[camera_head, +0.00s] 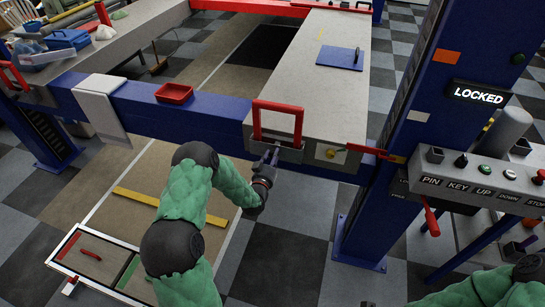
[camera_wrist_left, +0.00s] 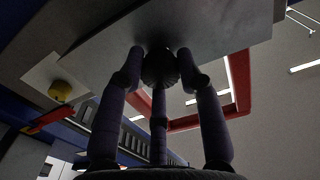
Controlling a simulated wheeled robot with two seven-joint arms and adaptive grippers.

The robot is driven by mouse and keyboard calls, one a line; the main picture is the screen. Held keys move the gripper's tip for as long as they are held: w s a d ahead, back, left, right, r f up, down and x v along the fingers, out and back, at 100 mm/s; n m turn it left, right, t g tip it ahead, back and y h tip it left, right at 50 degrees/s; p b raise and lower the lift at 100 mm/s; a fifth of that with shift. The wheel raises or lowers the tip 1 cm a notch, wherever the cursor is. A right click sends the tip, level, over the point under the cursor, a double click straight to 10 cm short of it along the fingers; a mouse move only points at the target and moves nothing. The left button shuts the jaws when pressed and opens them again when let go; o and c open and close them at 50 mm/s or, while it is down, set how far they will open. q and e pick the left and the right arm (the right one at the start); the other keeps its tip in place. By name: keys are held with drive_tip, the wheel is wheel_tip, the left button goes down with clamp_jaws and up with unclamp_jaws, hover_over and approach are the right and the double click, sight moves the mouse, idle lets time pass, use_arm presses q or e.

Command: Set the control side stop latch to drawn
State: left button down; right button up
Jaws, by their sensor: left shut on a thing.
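My left gripper (camera_head: 267,160) reaches the near end of the grey runway (camera_head: 331,93), just below the red stop frame (camera_head: 277,120). In the left wrist view its three fingers (camera_wrist_left: 160,75) are closed around a dark round knob (camera_wrist_left: 159,68) at a pale metal plate (camera_wrist_left: 215,35). This knob appears to belong to the stop latch; the fingers and hand hide much of it. The red stop frame stands up on the runway and also shows behind the fingers in the wrist view (camera_wrist_left: 238,85). My right gripper is not clearly in view; only my right arm shows at the lower right.
A yellow knob (camera_head: 331,153) and a red lever (camera_head: 368,150) sit right of the gripper. A blue post (camera_head: 433,95) carries a lit LOCKED sign (camera_head: 478,94). The control console (camera_head: 485,180) stands at the right. A red tray (camera_head: 174,93) rests on the blue crossbeam (camera_head: 215,98).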

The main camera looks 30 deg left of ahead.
use_arm(q)
drive_tip(key=v, duration=0.4)
drive_tip(key=shift+a+r, duration=0.1)
drive_tip(key=shift+r, duration=0.05)
drive_tip(key=c, duration=0.9)
unclamp_jaws()
drive_tip(key=shift+s, duration=0.1)
drive_tip(key=shift+o, duration=0.2)
